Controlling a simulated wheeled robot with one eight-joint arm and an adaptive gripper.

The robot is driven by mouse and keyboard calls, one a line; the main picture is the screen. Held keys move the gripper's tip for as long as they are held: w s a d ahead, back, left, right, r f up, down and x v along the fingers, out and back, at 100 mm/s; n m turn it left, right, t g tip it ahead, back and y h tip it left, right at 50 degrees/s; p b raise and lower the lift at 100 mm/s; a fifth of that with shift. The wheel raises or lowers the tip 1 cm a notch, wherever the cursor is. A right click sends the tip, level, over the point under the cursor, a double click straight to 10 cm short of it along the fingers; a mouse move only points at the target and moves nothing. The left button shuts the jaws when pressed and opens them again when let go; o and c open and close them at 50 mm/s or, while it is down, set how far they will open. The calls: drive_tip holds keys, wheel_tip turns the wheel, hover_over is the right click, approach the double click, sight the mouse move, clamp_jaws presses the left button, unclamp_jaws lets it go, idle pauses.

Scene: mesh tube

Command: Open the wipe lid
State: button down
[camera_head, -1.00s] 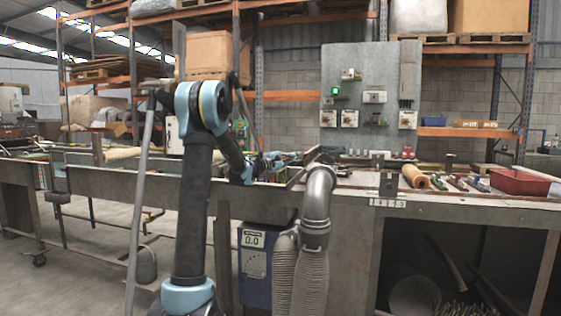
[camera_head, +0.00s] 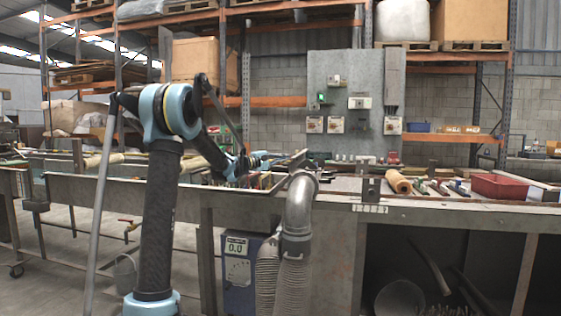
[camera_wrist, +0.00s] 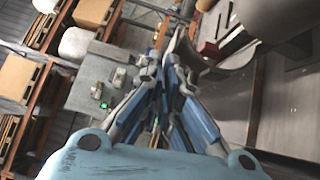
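I cannot make out a wipe container or its lid in either view. My gripper (camera_head: 262,159) is at the end of my arm, over the workbench (camera_head: 345,206) and left of the silver pipe (camera_head: 299,205). In the wrist view its two blue-and-grey fingers (camera_wrist: 164,62) converge and look shut at the tips, with no held object visible. Small details around the fingertips are blurred and partly hidden by the fingers.
A grey panel (camera_head: 343,85) with electrical boxes stands behind the bench. A tan roll (camera_head: 398,182), several tools and a red tray (camera_head: 499,187) lie on the right of the bench.

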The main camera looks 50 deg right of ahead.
drive_tip(key=w+v, duration=0.2)
drive_tip(key=v, duration=1)
drive_tip(key=shift+w+r, duration=0.25)
drive_tip(key=shift+w, duration=0.15)
